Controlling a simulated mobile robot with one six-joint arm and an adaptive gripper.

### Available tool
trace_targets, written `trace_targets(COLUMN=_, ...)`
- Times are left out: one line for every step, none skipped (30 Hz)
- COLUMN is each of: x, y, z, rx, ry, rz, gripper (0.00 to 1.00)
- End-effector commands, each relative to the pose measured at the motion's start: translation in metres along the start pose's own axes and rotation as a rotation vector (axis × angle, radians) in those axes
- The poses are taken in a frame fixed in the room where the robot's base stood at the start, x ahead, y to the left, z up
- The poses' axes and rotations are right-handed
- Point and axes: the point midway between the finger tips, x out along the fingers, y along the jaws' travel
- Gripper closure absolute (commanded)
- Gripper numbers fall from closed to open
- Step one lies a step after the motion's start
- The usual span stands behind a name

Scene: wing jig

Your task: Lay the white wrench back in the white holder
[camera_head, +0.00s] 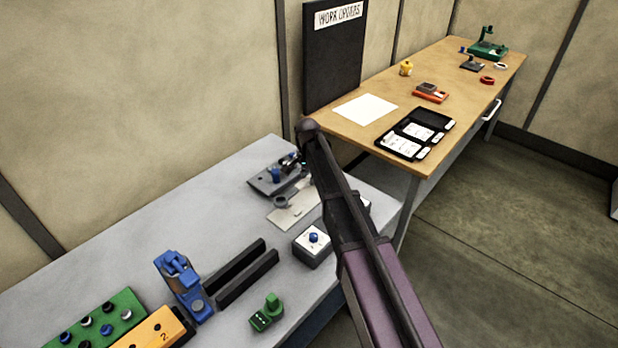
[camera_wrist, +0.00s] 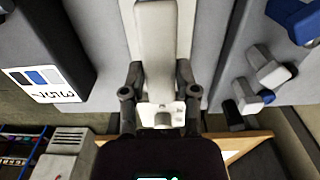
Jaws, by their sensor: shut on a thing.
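My gripper (camera_wrist: 158,78) has its two dark fingers on either side of a long white bar, the white wrench (camera_wrist: 155,40), in the wrist view. The fingers are shut on it. The wrench runs away toward the top edge of that view. A wider pale plate, seemingly the white holder (camera_wrist: 184,28), shows beneath and beside it; I cannot tell whether they touch. In the head view a flat whitish plate that looks like the holder (camera_head: 291,214) lies on the grey bench, partly covered by my arm. My gripper and the wrench cannot be made out clearly there.
A grey fixture (camera_head: 268,181) stands behind the plate and a box with a blue knob (camera_head: 313,240) in front. Dark rails (camera_head: 247,278), a blue clamp (camera_head: 180,280) and a green part (camera_head: 266,312) stand farther left. A wooden bench (camera_head: 440,75) is beyond. A labelled box (camera_wrist: 45,45) is at left in the wrist view.

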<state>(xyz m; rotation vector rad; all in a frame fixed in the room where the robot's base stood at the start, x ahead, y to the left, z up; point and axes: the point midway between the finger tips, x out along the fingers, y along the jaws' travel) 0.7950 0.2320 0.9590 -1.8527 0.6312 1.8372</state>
Motion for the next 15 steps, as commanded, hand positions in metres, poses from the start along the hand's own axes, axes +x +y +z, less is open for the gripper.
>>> trace_targets(x=0.002, y=0.0, z=0.0, rx=0.0, ry=0.0, rz=0.0, gripper=1.0)
trace_targets(x=0.003, y=0.0, z=0.0, rx=0.0, ry=0.0, rz=0.0, gripper=1.0)
trace_targets(x=0.005, y=0.0, z=0.0, rx=0.0, ry=0.0, rz=0.0, gripper=1.0)
trace_targets(x=0.007, y=0.0, z=0.0, rx=0.0, ry=0.0, rz=0.0, gripper=1.0)
trace_targets(x=0.008, y=0.0, z=-0.001, rx=0.0, ry=0.0, rz=0.0, gripper=1.0)
trace_targets(x=0.011, y=0.001, z=-0.001, rx=0.0, ry=0.0, rz=0.0, gripper=1.0)
trace_targets(x=0.013, y=0.001, z=-0.001, rx=0.0, ry=0.0, rz=0.0, gripper=1.0)
trace_targets(x=0.015, y=0.001, z=-0.001, rx=0.0, ry=0.0, rz=0.0, gripper=1.0)
trace_targets(x=0.018, y=0.001, z=-0.001, rx=0.001, ry=0.0, rz=0.0, gripper=1.0)
trace_targets(x=0.021, y=0.001, z=-0.001, rx=0.001, ry=0.0, rz=0.0, gripper=1.0)
trace_targets(x=0.024, y=0.001, z=-0.001, rx=0.001, ry=0.0, rz=0.0, gripper=1.0)
trace_targets(x=0.027, y=0.001, z=-0.001, rx=0.001, ry=0.0, rz=0.0, gripper=1.0)
trace_targets(x=0.03, y=0.001, z=-0.001, rx=0.001, ry=0.0, rz=0.0, gripper=1.0)
trace_targets(x=0.032, y=0.001, z=-0.001, rx=0.001, ry=0.0, rz=0.0, gripper=1.0)
trace_targets(x=0.036, y=0.001, z=-0.001, rx=0.001, ry=0.0, rz=0.0, gripper=1.0)
